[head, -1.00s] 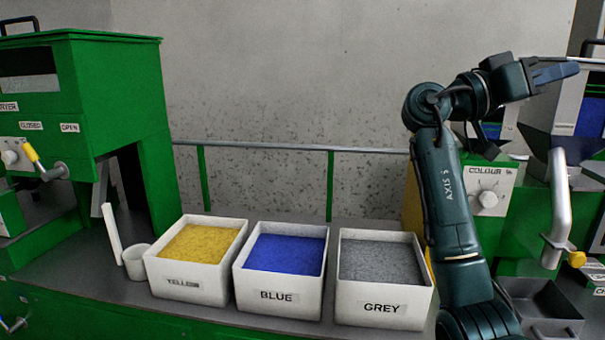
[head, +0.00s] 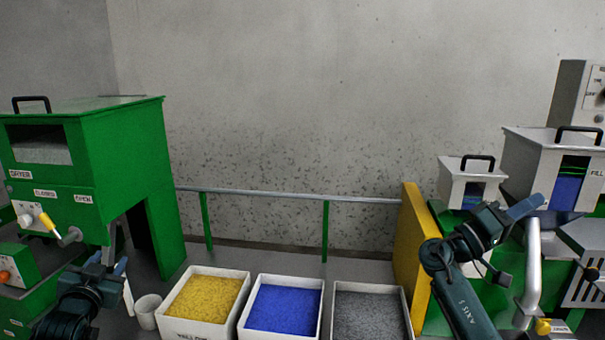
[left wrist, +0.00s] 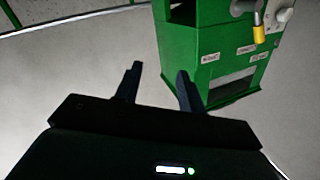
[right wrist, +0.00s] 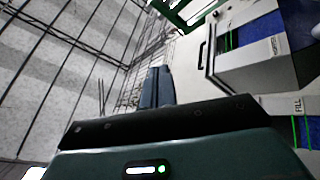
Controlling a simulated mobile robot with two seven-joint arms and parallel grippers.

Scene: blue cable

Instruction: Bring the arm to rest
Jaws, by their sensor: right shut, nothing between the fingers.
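My right arm rises at the right of the head view, with its gripper (head: 528,206) in front of the white hoppers and touching nothing that I can make out. In the right wrist view its two fingers (right wrist: 157,86) are together with nothing between them. My left gripper (head: 116,268) shows at the lower left of the head view, in front of the green dryer. In the left wrist view its fingers (left wrist: 158,88) are spread apart and empty, with the dryer beyond them.
The green dryer (head: 130,150) stands at the left. Bins of yellow (head: 205,298), blue (head: 284,308) and grey (head: 368,315) granules line the bench, beside a small white cup (head: 147,311). A yellow panel (head: 411,250) and white hoppers (head: 530,150) stand at the right. A rail runs behind.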

